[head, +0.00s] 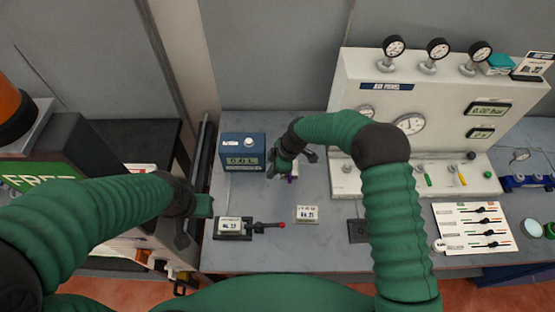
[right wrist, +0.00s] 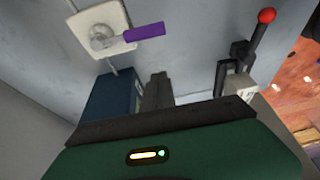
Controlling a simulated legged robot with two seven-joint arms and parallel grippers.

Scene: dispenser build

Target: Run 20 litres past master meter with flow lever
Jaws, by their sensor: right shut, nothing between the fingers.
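The master meter is a blue box (head: 243,152) at the back left of the bench, its display apparently reading 0.0 L. It also shows in the right wrist view (right wrist: 108,98). The flow lever (head: 265,226), black with a red ball tip, lies in front of the meter, pointing right. In the right wrist view the lever (right wrist: 247,47) stands right of the fingers, apart from them. My right gripper (head: 284,170) is shut and empty, right of the meter. It partly hides a purple-handled valve (right wrist: 145,32). My left gripper (head: 182,225) is left of the lever; its jaw opening is unclear.
A white gauge panel (head: 425,85) stands at the back right. A small labelled plate (head: 307,214) lies right of the lever. A white card with printed levers (head: 470,229) lies at the front right. A dark machine (head: 75,150) stands at left. Some bench between these is clear.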

